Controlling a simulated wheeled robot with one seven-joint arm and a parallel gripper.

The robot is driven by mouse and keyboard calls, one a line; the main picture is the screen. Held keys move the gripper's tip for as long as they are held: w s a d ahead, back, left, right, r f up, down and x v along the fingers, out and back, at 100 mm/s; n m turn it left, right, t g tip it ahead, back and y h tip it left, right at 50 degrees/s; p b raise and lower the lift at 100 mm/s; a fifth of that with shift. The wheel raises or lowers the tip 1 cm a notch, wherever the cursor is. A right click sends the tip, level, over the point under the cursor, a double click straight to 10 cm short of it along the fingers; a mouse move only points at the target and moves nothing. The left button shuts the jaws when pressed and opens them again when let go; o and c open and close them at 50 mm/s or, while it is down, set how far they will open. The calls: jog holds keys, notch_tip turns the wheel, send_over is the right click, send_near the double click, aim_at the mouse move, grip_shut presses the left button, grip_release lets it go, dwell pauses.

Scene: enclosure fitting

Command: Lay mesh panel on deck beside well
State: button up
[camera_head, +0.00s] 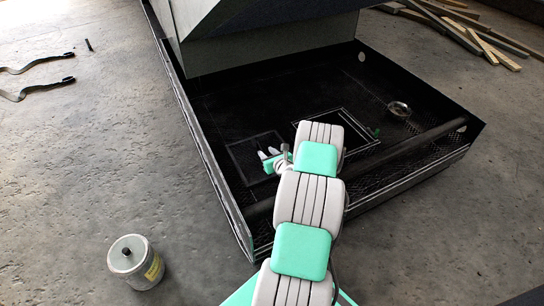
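The mesh panel (243,160) is a dark rectangular grid with a thin pale edge, at the left part of the black deck (235,105). It looks flat on or just above the deck; I cannot tell whether it touches. The well (350,121) is a pale-outlined rectangular opening to its right, partly hidden by my arm. My gripper (268,153) is over the panel's right part, with two pale fingertips pointing toward the panel's far side. Whether the fingers grip the panel is too small to tell.
Low black walls (202,145) surround the deck, and a dark bar (415,142) crosses its near side. A grey hood (270,45) overhangs the back. A shiny round piece (399,109) sits at right. A canister (135,262), straps (35,90) and planks (470,35) lie outside on concrete.

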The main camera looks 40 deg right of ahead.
jog(key=p+v, duration=0.2)
jog(key=v, duration=0.8)
jog(key=w+a+r+n+g+y, duration=0.3)
jog(key=a+r+n, duration=0.4)
jog(key=a+n, duration=0.45)
jog(key=w+a+r+n+g+y, duration=0.25)
jog(key=a+r+n, duration=0.45)
jog(key=a+n, duration=0.4)
jog(key=s+a+r+n+g, duration=0.1)
jog(key=s+a+r+n, duration=0.2)
jog(key=s+a+n, duration=0.2)
jog(key=s+a+r+n+g+h, duration=0.1)
jog(key=s+a+r+n, duration=0.3)
jog(key=s, duration=0.5)
jog(key=s+a+r+n+g+h, duration=0.1)
jog(key=s+a+r+n+g, duration=0.2)
jog(key=s+a+n, duration=0.3)
jog(key=shift+s+a+r+n, duration=0.2)
jog(key=shift+s+n, duration=0.3)
jog(key=shift+n, duration=0.35)
jog(key=shift+a, duration=0.1)
